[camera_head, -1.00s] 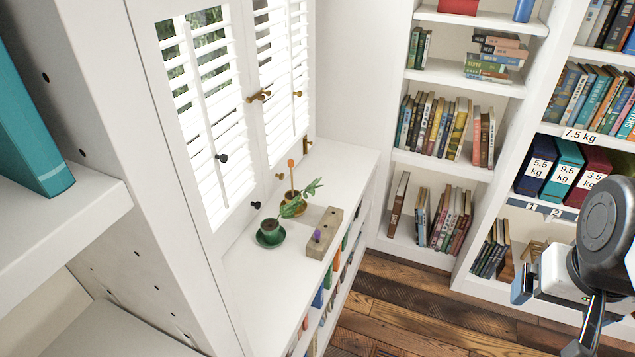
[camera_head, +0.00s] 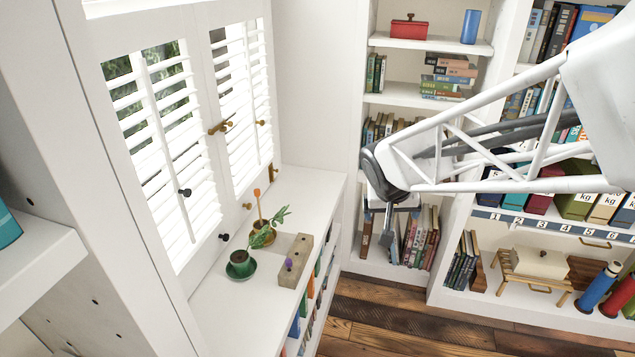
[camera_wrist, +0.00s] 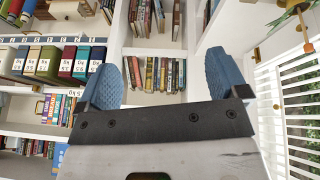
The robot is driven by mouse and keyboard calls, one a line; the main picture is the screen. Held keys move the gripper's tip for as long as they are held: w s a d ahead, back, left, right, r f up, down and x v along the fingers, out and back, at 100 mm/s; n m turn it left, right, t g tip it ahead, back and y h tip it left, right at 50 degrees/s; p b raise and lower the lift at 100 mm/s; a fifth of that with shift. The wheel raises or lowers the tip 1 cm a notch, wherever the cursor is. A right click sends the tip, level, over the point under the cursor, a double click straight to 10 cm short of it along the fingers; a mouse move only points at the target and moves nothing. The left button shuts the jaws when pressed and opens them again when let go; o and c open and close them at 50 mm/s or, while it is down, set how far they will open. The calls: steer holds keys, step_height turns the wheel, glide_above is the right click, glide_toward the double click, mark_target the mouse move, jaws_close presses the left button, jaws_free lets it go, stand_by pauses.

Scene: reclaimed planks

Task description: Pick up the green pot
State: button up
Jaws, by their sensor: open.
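The green pot (camera_head: 241,264) stands upright on a green saucer on the white sill shelf (camera_head: 215,310) below the shuttered window. My gripper (camera_head: 384,238) is to the right of the pot and apart from it, in front of the bookshelf. In the wrist view my gripper (camera_wrist: 168,85) is open, with two blue textured fingers spread wide and nothing between them. The pot does not show clearly in the wrist view.
White shutters (camera_head: 165,150) rise close behind. The front of the sill is clear.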

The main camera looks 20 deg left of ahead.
steer(key=w+a+f+n, duration=0.1)
steer(key=w+a+f, duration=0.15)
steer(key=a, duration=0.25)
steer(key=w+a+f, duration=0.1)
steer(key=a+f, duration=0.2)
steer(key=a, duration=0.2)
steer(key=n+y, duration=0.4)
glide_toward(240, 259)
steer(key=shift+a+f, duration=0.2)
steer(key=shift+f, duration=0.25)
steer(key=shift+w+f, duration=0.1)
steer(key=shift+x, duration=1.2)
steer(key=shift+x, duration=2.55)
steer(key=shift+w, duration=0.1)
steer(key=shift+c, duration=0.3)
